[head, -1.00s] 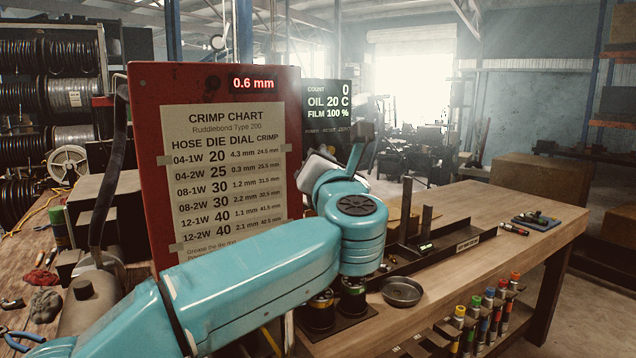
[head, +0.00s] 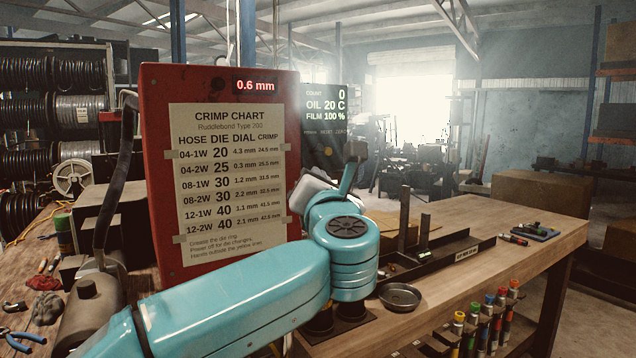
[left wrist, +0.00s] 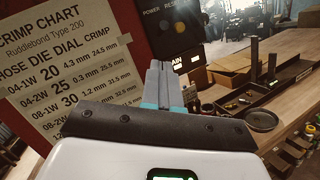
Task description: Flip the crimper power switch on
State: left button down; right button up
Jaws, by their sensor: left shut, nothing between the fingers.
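The red crimper (head: 158,200) stands at the left with a taped crimp chart (head: 232,180) and a red 0.6 mm display (head: 256,86). A black control panel (head: 318,122) beside it reads count 0, oil 20 C, film 100 %. In the left wrist view the panel (left wrist: 188,42) shows POWER and RESET labels and a partly covered label ending in "AIN". I cannot make out the power switch or its position. My left gripper (head: 355,152) is shut and empty, in front of the panel; its closed fingers (left wrist: 161,72) cover part of it. My right gripper is not in view.
A wooden bench (head: 520,212) extends right, with a round dark dish (head: 400,296) and a long black tray (head: 440,258). Hose reels (head: 78,75) stand at the left. The bench's right part is mostly clear.

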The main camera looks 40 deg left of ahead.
pick_arm(q)
jog(key=b+v, duration=0.2)
jog(key=v, duration=0.5)
jog(key=shift+s+d, duration=0.2)
jog(key=shift+s, duration=0.05)
jog(key=shift+s+d+r, duration=0.1)
jog(key=shift+r, duration=0.1)
